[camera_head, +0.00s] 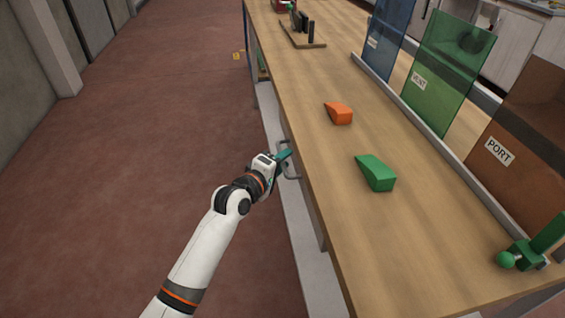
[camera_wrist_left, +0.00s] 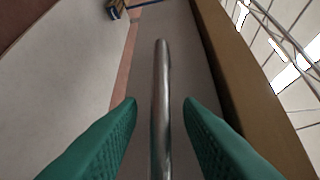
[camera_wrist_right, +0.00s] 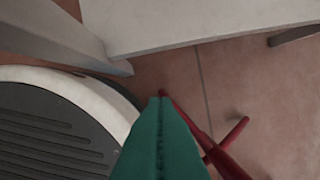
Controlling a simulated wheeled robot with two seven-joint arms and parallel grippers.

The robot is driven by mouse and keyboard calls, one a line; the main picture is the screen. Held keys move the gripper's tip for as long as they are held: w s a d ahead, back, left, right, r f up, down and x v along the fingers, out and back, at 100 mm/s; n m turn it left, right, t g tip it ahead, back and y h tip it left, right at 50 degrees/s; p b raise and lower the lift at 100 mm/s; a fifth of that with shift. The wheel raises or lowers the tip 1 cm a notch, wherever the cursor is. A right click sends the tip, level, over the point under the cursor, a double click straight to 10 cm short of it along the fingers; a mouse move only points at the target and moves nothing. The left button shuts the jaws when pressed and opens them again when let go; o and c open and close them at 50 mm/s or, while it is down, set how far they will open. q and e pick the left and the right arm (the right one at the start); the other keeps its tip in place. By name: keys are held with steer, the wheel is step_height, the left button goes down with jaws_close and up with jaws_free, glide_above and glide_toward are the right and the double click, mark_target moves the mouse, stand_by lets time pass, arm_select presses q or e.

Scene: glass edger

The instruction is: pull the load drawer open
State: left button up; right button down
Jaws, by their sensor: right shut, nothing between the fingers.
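The load drawer's metal bar handle (camera_head: 291,177) stands out from the bench's left side, just under the wooden top. My left gripper (camera_head: 287,156) is at this handle. In the left wrist view the handle bar (camera_wrist_left: 161,90) runs between the two green fingers, with a gap to each finger, so the gripper is open around it. The grey front face behind the bar (camera_wrist_left: 192,75) shows, but I cannot make out the drawer's edges. My right gripper (camera_wrist_right: 160,105) shows only in the right wrist view, with its green fingers together and empty.
The wooden bench top (camera_head: 300,70) carries an orange wedge (camera_head: 339,113) and a green wedge (camera_head: 376,172). Coloured glass panes, including a green one (camera_head: 448,75), stand along the right. Red bars (camera_wrist_right: 215,145) lie near my right gripper. The floor at left (camera_head: 150,130) is clear.

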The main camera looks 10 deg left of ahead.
arm_select(q)
steer(key=shift+w, duration=0.1)
jaws_close()
stand_by(0.3)
